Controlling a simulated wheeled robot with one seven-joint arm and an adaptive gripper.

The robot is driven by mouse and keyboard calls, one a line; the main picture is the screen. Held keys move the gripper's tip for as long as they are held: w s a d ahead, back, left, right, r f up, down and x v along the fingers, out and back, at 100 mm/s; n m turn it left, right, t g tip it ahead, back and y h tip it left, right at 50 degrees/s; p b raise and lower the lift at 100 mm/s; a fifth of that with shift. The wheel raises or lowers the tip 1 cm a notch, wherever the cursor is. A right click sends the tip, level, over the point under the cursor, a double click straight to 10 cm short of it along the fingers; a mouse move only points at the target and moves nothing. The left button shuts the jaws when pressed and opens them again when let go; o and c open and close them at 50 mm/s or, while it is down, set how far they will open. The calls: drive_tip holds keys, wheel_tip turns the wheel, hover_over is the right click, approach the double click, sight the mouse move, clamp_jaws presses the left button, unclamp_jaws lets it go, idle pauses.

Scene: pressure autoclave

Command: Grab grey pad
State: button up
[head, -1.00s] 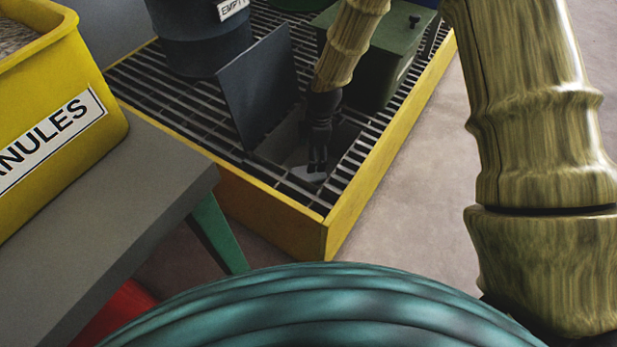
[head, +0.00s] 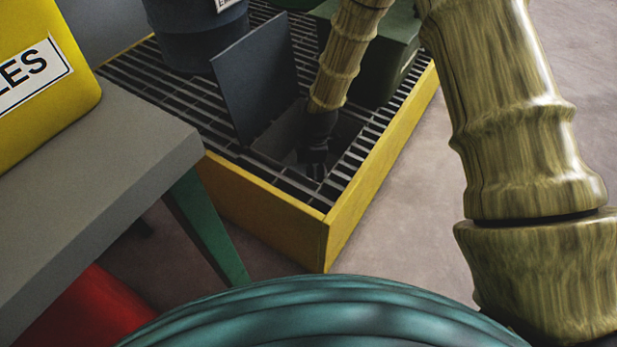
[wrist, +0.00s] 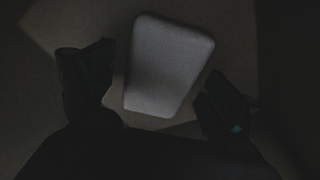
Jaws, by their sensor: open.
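The grey pad (wrist: 168,65) shows in the wrist view as a pale, rounded block on a dark floor. In that view my gripper (wrist: 155,92) is open, with one finger to the left of the pad and one to the right; the near end of the pad lies between them. In the head view my gripper (head: 313,168) reaches down into the open hatch in the yellow-edged grating. The pad is mostly hidden there behind the gripper and in shadow. I cannot tell whether a finger touches it.
A raised dark hatch lid (head: 255,85) stands left of my arm. A dark drum (head: 200,35) and a green box (head: 385,60) stand on the grating (head: 180,85). A grey table (head: 95,170) with a yellow bin (head: 40,110) is at the left. The hatch walls surround my gripper closely.

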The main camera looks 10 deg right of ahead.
drive_tip(key=shift+c, duration=0.5)
drive_tip(key=c, duration=0.8)
drive_tip(key=shift+c, duration=0.2)
